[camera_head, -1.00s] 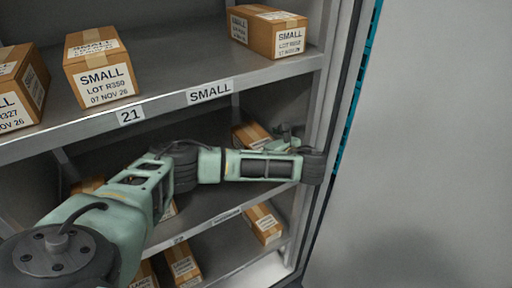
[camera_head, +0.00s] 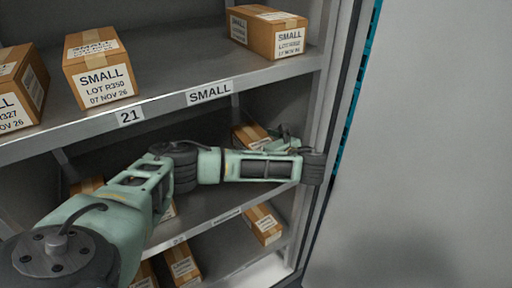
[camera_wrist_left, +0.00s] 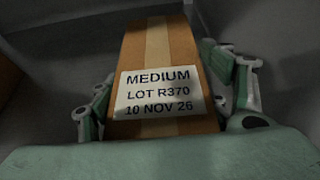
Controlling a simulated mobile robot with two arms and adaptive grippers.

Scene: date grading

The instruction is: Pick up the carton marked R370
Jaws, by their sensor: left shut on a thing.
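The carton marked R370 (camera_wrist_left: 160,55) is a brown box with a tape strip and a white label reading MEDIUM, LOT R370, 10 NOV 26. It fills the middle of the left wrist view. My left gripper (camera_wrist_left: 165,92) is shut on it, with a finger against each side. In the head view, a carton (camera_head: 250,135) on the middle shelf shows partly behind my left arm, beside my left gripper (camera_head: 281,140); its label is not readable there. My right gripper is not in view.
The upper shelf (camera_head: 200,75) holds cartons marked SMALL, including LOT R350 (camera_head: 100,75) and one at the right (camera_head: 268,32). A lower shelf holds more cartons (camera_head: 264,224). The shelf's right upright (camera_head: 335,80) stands close to my left wrist.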

